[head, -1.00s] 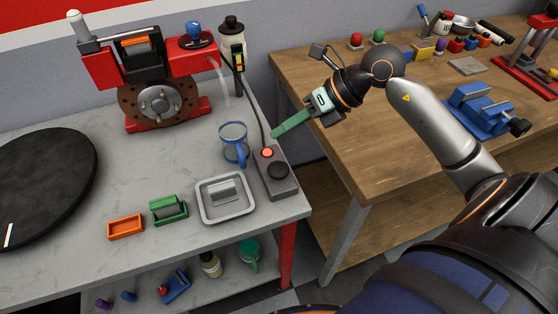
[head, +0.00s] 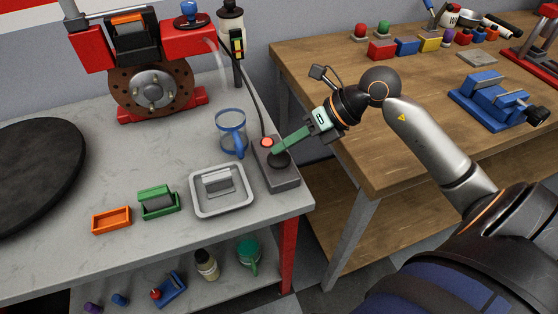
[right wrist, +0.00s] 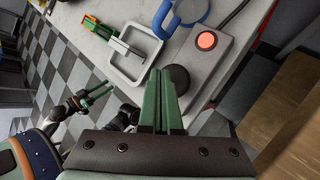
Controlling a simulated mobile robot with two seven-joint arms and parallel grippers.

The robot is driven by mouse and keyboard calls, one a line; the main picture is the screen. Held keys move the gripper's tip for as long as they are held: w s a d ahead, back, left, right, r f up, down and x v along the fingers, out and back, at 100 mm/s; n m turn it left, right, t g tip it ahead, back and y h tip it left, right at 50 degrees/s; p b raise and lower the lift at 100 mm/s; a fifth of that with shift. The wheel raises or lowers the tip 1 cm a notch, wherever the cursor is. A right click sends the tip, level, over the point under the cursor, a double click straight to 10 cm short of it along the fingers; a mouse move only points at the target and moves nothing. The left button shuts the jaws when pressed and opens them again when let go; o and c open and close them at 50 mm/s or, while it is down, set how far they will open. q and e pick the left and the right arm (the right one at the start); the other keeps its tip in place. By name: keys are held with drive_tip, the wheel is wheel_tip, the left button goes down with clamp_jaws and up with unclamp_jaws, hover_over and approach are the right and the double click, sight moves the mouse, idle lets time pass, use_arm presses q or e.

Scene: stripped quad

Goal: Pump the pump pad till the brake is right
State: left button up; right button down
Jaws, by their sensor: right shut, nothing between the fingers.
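The pump pad (head: 279,160) is a round black pad on a grey box with a lit red lamp (head: 267,142). My right gripper (head: 276,151) is shut and empty, its green fingertips at the pad; I cannot tell whether they touch. The right wrist view shows the pad (right wrist: 178,76) at the fingertips and the lamp (right wrist: 207,40) beyond. The brake has a brown disc (head: 128,92) in a red stand, with a dark caliper (head: 128,40) above. My left gripper (right wrist: 101,90) shows small in the right wrist view, its fingers apart and empty.
A clear jug with a blue handle (head: 231,132) and a grey tray (head: 207,207) stand close left of the pump box. A cable (head: 257,105) runs up to a yellow-black device (head: 237,44). A wooden bench (head: 350,150) stands to the right across a gap.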

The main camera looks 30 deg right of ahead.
idle(1.1)
idle(0.6)
drive_tip(key=shift+f+b, duration=0.4)
drive_tip(key=shift+b, duration=0.05)
drive_tip(key=shift+f+b, duration=0.85)
drive_tip(key=shift+f, duration=0.2)
idle(1.0)
drive_tip(key=shift+r, duration=0.1)
drive_tip(key=shift+r+p, duration=1.05)
drive_tip(key=shift+r, duration=0.35)
drive_tip(key=shift+r, duration=0.1)
